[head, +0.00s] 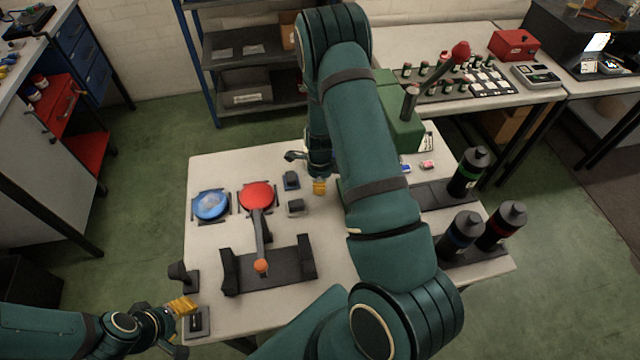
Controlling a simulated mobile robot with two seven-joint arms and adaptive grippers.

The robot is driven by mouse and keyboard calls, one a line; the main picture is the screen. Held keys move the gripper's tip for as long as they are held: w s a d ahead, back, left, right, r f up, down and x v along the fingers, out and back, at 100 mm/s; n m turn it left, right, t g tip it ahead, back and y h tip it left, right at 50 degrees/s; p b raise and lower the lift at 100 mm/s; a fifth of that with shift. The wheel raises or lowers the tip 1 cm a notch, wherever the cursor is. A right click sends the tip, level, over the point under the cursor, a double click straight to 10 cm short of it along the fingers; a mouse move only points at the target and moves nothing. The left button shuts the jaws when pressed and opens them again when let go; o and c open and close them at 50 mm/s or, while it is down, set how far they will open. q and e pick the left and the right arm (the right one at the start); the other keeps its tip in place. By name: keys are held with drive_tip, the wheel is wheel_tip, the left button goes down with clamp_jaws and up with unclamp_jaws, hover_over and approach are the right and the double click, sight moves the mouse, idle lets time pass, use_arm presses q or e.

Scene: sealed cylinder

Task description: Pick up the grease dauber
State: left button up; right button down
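I cannot single out the grease dauber with certainty. A small dark holder with a pale spot (198,322) lies at the table's front left corner, and a dark upright piece (183,274) stands behind it. My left gripper (183,306), with yellow fingertips, is at that corner, close beside the small holder. Whether it touches anything is unclear. My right gripper (320,187) points down over the middle of the table, right of two small dark blocks (292,180). Its fingers are small in view, and its arm hides part of the table.
A blue round piece (211,205) and a red disc (257,196) sit at the left. A lever with an orange knob (261,266) crosses a black cradle (285,268). Dark bottles (503,225) stand at the right. A green machine (402,130) stands at the back.

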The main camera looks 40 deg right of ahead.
use_arm(q)
drive_tip(key=shift+r+p, duration=0.5)
use_arm(e)
wheel_tip(320, 180, up, 10)
idle(1.4)
drive_tip(key=w+d+r+p, duration=0.2)
drive_tip(key=w+d+r, duration=0.3)
drive_tip(key=w, duration=0.5)
use_arm(q)
drive_tip(key=shift+f+b, duration=1.05)
drive_tip(key=shift+b, duration=0.9)
use_arm(e)
drive_tip(key=shift+s+d+f, duration=0.1)
drive_tip(key=shift+f, duration=1.5)
drive_tip(key=shift+s+d+f, duration=0.1)
drive_tip(key=shift+f, duration=1.45)
use_arm(q)
drive_tip(key=shift+f+b, duration=0.35)
use_arm(e)
drive_tip(key=shift+a+f, duration=0.1)
drive_tip(key=shift+f, duration=0.4)
drive_tip(key=shift+r, duration=0.1)
use_arm(q)
drive_tip(key=shift+r+p, duration=2.25)
use_arm(e)
wheel_tip(320, 180, up, 7)
